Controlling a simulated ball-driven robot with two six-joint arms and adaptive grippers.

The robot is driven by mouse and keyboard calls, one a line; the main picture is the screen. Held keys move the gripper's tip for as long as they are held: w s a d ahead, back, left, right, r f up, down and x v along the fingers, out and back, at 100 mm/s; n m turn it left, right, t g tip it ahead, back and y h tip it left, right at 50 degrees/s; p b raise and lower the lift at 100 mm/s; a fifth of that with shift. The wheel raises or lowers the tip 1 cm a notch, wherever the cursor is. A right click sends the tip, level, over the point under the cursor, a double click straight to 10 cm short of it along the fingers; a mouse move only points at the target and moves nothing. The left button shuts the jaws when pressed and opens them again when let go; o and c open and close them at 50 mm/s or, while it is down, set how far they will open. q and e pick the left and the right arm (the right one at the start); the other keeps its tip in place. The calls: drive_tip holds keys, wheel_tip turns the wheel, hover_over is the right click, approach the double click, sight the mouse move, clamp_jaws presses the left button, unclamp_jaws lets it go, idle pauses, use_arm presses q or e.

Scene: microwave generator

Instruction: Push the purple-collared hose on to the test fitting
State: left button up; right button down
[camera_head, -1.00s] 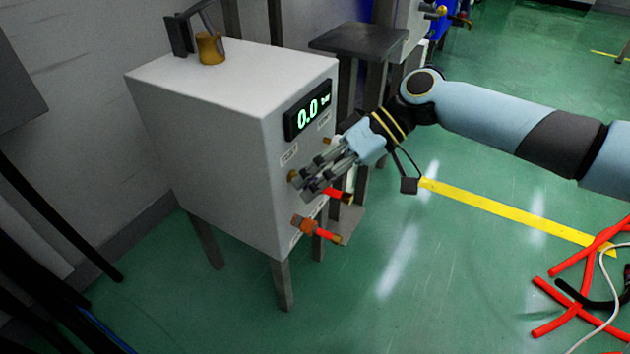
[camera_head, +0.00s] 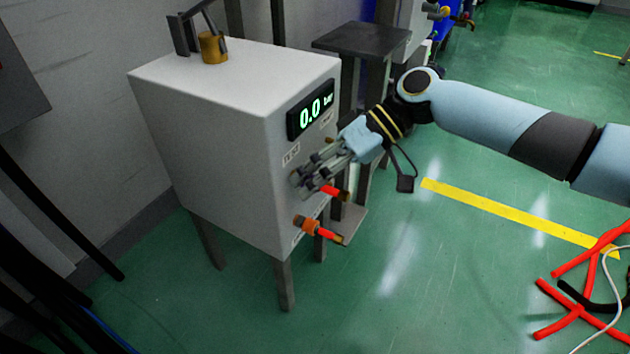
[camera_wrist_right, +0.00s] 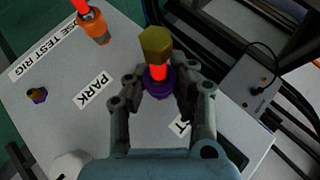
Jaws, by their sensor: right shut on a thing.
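My right gripper (camera_head: 304,181) is at the front panel of the white test rig (camera_head: 215,140), just below the TEST label (camera_head: 291,155). It is shut on the purple-collared hose; in the right wrist view the purple collar (camera_wrist_right: 158,82) is between the fingers, with a short red hose (camera_wrist_right: 159,71) and a brass hex end (camera_wrist_right: 155,41) pointing away from the panel. In the head view the red hose (camera_head: 330,191) sticks out to the right of the fingers. The test fitting is hidden behind the gripper, so I cannot tell whether the collar is on it. My left gripper is not in view.
An orange-collared hose (camera_head: 311,226) sits lower on the panel. A small brass-and-purple stub (camera_wrist_right: 37,95) stands near the PARK label (camera_wrist_right: 95,91). The display (camera_head: 311,111) reads 0.0 bar. Loose red hoses (camera_head: 580,290) lie on the floor at right. A dark stand (camera_head: 361,39) is behind the rig.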

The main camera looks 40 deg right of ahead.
drive_tip(key=shift+w, duration=0.15)
drive_tip(key=c, duration=1.1)
unclamp_jaws()
drive_tip(key=shift+a, duration=0.1)
drive_tip(key=shift+o, duration=0.2)
drive_tip(key=v, duration=1.2)
